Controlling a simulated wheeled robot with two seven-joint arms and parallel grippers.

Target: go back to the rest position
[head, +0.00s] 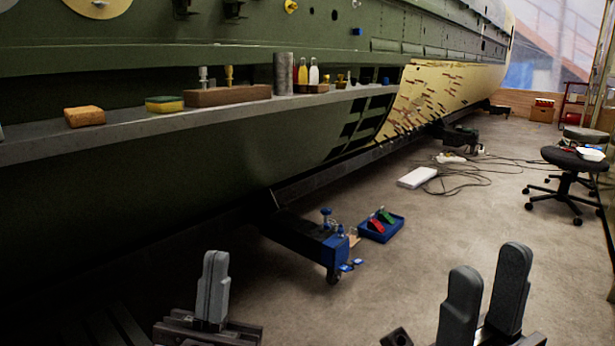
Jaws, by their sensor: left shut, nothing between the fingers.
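My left gripper (214,260) is at the bottom of the head view, left of centre. Its fingers point up, are pressed together and hold nothing. My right gripper (490,262) is at the bottom right. Its two dark fingers stand apart with an empty gap between them, and the floor shows behind. Both grippers are in front of and apart from the shelf and the fuselage. The arms behind the grippers are mostly out of frame.
A green fuselage (200,185) fills the left. Its grey shelf (150,127) holds a sponge (85,116), a brown block (228,95) and bottles (314,73). A blue wheeled jack (312,240) and blue tray (381,229) are on the floor. Cables (460,178) and a stool (572,160) stand right.

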